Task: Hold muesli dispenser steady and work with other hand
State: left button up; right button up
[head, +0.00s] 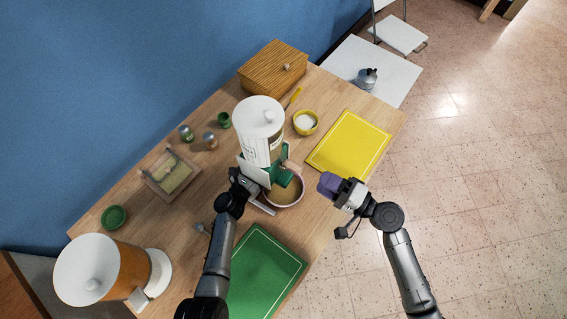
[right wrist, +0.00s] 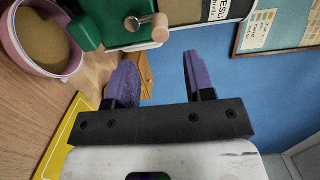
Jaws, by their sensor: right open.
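The muesli dispenser (head: 258,135) stands upright at the middle of the table, a clear white-lidded canister on a green base. Its green body (right wrist: 92,18) and a knob on a short crank (right wrist: 160,28) show in the right wrist view. A pink-rimmed bowl (head: 286,191) with tan contents sits below it; the bowl also shows in the right wrist view (right wrist: 18,45). My left gripper (head: 246,182) is at the dispenser's lower left side; its fingers are mostly hidden. My right gripper (head: 327,184) is open and empty, right of the bowl and apart from the crank.
A yellow board (head: 350,142) and a small yellow bowl (head: 306,122) lie behind on the right. A green board (head: 265,272) lies in front. A second dispenser (head: 95,268) stands front left. A wooden box (head: 273,68), jars (head: 210,140) and a framed tray (head: 170,174) line the back.

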jog(key=v, duration=0.6)
jog(key=shift+s+d, duration=0.15)
jog(key=shift+d, duration=0.15)
pick_arm(q)
jog(key=o, duration=0.9)
jog(key=shift+o, duration=0.2)
jog(key=shift+a, duration=0.1)
jog(key=v, duration=1.1)
jog(key=shift+s+a+f, duration=0.1)
jog(key=shift+s+a, duration=0.05)
jog(key=shift+s, duration=0.2)
jog(key=shift+p+v, duration=0.4)
jog(key=shift+v, duration=3.2)
pick_arm(e)
jog(key=shift+r, duration=0.4)
